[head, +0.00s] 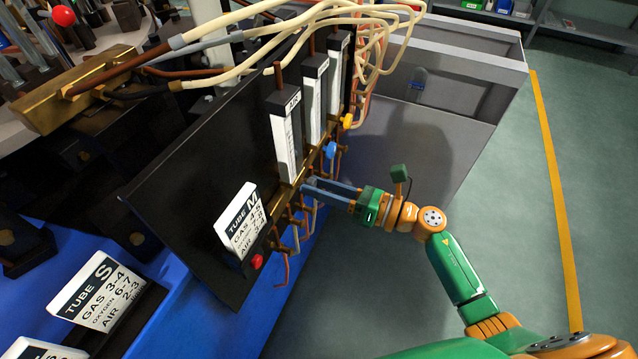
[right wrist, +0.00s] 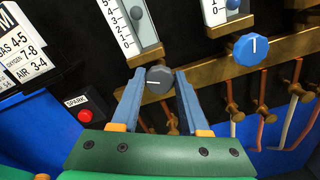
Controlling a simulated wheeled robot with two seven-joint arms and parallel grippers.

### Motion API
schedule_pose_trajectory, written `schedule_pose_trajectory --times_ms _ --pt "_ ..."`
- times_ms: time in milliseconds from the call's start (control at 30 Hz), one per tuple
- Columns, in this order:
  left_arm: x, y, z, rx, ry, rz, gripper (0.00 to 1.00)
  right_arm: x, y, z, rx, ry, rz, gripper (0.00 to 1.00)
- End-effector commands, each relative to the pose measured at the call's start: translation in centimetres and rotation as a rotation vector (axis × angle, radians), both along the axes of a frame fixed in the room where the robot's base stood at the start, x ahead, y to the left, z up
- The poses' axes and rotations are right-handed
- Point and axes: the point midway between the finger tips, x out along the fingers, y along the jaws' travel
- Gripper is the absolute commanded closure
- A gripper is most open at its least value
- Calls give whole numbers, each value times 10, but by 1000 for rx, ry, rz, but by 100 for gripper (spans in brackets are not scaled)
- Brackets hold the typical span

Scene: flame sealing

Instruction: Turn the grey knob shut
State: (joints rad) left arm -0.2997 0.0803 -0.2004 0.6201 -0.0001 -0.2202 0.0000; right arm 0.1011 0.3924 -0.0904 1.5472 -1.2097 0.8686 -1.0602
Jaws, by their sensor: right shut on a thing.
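The grey knob (right wrist: 158,79) sits on the brass rail below the left flow meter in the right wrist view. A short white mark on its face points left. My right gripper (right wrist: 160,76) is shut on the knob, with one blue-grey finger on each side of it. In the head view my right gripper (head: 309,186) reaches the panel's lower edge from the right, and the knob is mostly hidden by the fingers. The flow meter (head: 287,135) marked AIR stands above the knob; a dark float shows in its tube. My left gripper is not in view.
A blue knob (right wrist: 251,49), its mark pointing up, sits to the right on the rail. A red SPARK button (right wrist: 85,116) is at lower left. Copper pipes (right wrist: 266,118) hang below the rail. Cream hoses (head: 330,15) loop above the panel. Open floor (head: 500,190) lies right.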

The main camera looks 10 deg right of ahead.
Motion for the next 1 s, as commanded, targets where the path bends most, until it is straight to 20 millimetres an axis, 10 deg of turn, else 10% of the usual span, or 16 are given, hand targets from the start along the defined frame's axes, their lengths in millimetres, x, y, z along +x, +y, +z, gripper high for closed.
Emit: schedule_pose_trajectory --times_ms 1000 --pt "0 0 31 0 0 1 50 1 -1 -2 522 722 -1 100"
